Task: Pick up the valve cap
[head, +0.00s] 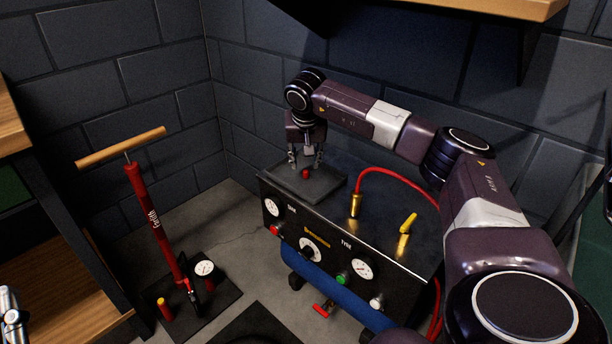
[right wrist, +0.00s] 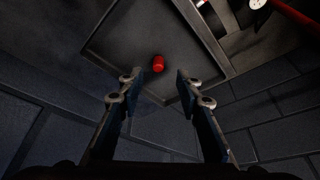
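The valve cap (head: 306,173) is a small red piece on a dark square tray (head: 327,196) at the back left of the compressor top. In the right wrist view the red cap (right wrist: 158,63) stands on the tray (right wrist: 118,38), a little beyond the fingertips and between their lines. My right gripper (head: 306,165) points down over the tray with its fingers apart on both sides of the cap. In the right wrist view the gripper (right wrist: 160,88) is open and empty. My left gripper does not show clearly; only a piece of metal shows at the lower left edge.
The black compressor (head: 318,247) has gauges, knobs and a brass fitting (head: 354,205) with a red hose (head: 398,175). A yellow lever (head: 408,223) stands right of it. A red floor pump (head: 155,222) with a wooden handle stands at left. Brick walls close off the back.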

